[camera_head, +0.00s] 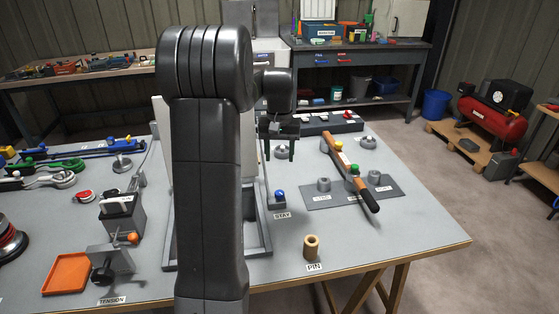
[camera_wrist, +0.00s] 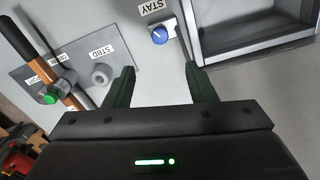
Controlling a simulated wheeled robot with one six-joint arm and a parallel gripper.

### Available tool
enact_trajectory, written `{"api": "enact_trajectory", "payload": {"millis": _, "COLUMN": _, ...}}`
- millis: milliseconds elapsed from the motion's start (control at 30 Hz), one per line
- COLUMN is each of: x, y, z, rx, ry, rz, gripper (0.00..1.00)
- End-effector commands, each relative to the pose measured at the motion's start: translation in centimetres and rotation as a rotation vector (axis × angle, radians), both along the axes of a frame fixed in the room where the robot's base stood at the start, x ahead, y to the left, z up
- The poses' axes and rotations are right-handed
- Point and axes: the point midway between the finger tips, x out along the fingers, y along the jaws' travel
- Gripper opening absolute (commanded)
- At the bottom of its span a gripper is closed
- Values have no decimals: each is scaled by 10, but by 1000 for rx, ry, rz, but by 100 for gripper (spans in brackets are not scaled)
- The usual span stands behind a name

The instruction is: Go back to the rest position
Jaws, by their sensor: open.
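My gripper (camera_head: 278,152) hangs above the workbench, right of my dark arm, which fills the middle of the head view. In the wrist view my gripper (camera_wrist: 160,82) has its two green fingers spread apart with nothing between them. Beyond the fingers in that view is the blue knob (camera_wrist: 159,36) by the STAY label. In the head view the blue-topped STAY block (camera_head: 279,198) stands below the gripper in the picture.
A bar with a dark handle (camera_head: 369,201) lies across a grey plate (camera_head: 318,203) on the right. A tan cylinder (camera_head: 311,246) stands by the PIN label. A grey frame (camera_head: 262,240) is partly behind my arm. An orange tray (camera_head: 68,273) is front left.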

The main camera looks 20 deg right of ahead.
Motion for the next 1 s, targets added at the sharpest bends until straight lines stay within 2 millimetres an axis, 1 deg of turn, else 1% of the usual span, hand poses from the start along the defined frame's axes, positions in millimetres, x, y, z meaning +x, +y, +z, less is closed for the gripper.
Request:
{"api": "enact_trajectory", "payload": {"millis": 267, "x": 0, "y": 0, "z": 0, "rx": 0, "ry": 1, "rz": 0, "gripper": 50}}
{"api": "enact_trajectory", "payload": {"millis": 367, "x": 0, "y": 0, "z": -5, "rx": 1, "ry": 2, "rz": 0, "gripper": 50}}
{"api": "enact_trajectory", "payload": {"millis": 467, "x": 0, "y": 0, "z": -15, "rx": 2, "ry": 4, "rz": 0, "gripper": 50}}
{"api": "enact_trajectory", "payload": {"millis": 567, "x": -1, "y": 0, "z": -32, "rx": 2, "ry": 4, "rz": 0, "gripper": 50}}
{"api": "enact_trajectory", "payload": {"millis": 900, "x": -1, "y": 0, "z": -99, "rx": 2, "ry": 4, "rz": -1, "gripper": 50}}
{"api": "enact_trajectory", "payload": {"millis": 1000, "x": -1, "y": 1, "z": -115, "rx": 2, "ry": 4, "rz": -1, "gripper": 50}}
